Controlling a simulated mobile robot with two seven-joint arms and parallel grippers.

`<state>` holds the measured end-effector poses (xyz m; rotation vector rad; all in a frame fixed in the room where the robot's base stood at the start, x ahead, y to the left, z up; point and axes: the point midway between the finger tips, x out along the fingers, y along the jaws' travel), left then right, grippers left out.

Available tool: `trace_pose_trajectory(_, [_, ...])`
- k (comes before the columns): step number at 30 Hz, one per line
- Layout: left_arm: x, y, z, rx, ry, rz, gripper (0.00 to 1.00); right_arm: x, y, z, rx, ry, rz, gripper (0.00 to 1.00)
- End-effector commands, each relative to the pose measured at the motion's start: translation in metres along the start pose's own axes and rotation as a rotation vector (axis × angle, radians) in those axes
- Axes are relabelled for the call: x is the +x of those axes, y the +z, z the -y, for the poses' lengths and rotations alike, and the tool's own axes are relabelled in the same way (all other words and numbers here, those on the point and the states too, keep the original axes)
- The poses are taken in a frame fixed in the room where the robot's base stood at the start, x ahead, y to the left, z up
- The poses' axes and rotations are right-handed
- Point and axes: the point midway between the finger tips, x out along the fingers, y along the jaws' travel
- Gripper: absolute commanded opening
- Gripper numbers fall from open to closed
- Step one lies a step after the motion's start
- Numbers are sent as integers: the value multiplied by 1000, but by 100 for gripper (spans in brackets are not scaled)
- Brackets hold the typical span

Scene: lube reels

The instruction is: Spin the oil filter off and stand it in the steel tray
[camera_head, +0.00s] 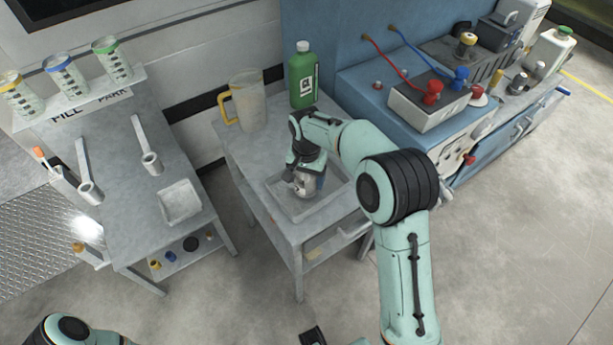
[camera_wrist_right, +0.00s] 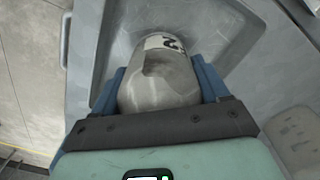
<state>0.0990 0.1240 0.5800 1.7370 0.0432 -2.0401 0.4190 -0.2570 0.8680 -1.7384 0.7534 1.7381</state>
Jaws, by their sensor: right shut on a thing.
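My right gripper (camera_head: 306,180) points down over the steel tray (camera_head: 293,214) on the small grey cart. It is shut on the oil filter (camera_head: 307,190), a grey metal cylinder partly hidden by the gripper. In the right wrist view the filter (camera_wrist_right: 160,85) sits between the two blue-edged fingers, with a white label marked "2" near its far end. The tray walls (camera_wrist_right: 97,50) surround the filter in that view. I cannot tell whether the filter's lower end touches the tray floor.
A translucent jug with a yellow handle (camera_head: 248,102) and a green bottle (camera_head: 302,80) stand at the back of the cart. A grey bench (camera_head: 120,190) with an empty dish (camera_head: 180,203) stands left.

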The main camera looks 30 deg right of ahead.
Motion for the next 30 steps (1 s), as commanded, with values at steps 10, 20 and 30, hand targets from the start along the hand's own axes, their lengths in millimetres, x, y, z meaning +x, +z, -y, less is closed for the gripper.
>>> trace_pose_trajectory(10, [3,0,1,-1,0,1,0,6,0,0,0,-1,-1,32])
trace_pose_trajectory(20, [4,1,2,-1,-1,2,0,10,0,0,0,-1,-1,32])
trace_pose_trajectory(30, [4,1,2,-1,-1,2,0,10,0,0,0,-1,-1,100])
